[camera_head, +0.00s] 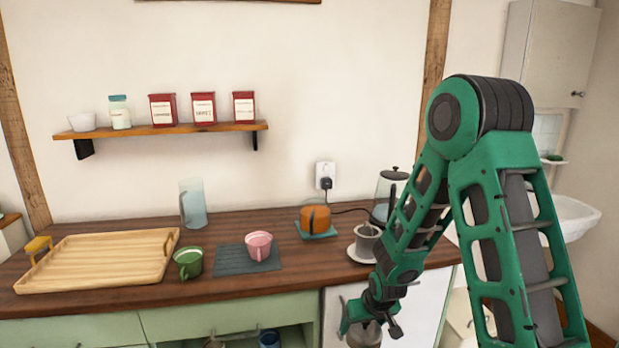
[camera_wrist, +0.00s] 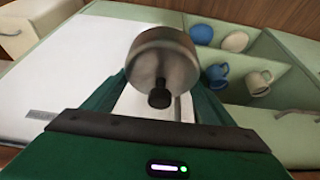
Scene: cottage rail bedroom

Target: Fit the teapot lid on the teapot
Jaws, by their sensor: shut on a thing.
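My gripper (camera_head: 371,322) is low in front of the counter's front edge, at the white panel. It is shut on a round brushed-metal piece with a black knob, which looks like the teapot lid (camera_wrist: 165,58). In the wrist view the knob points toward the camera, between the green fingers. In the head view the lid (camera_head: 365,336) shows partly below the gripper.
A grey vessel (camera_head: 367,240) on a white saucer (camera_head: 356,256) and a glass kettle (camera_head: 386,190) stand near my arm. A pink cup (camera_head: 259,245), green mug (camera_head: 188,262), jug (camera_head: 193,203) and wooden tray (camera_head: 95,262) are left. Mugs (camera_wrist: 215,74) sit in open compartments below.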

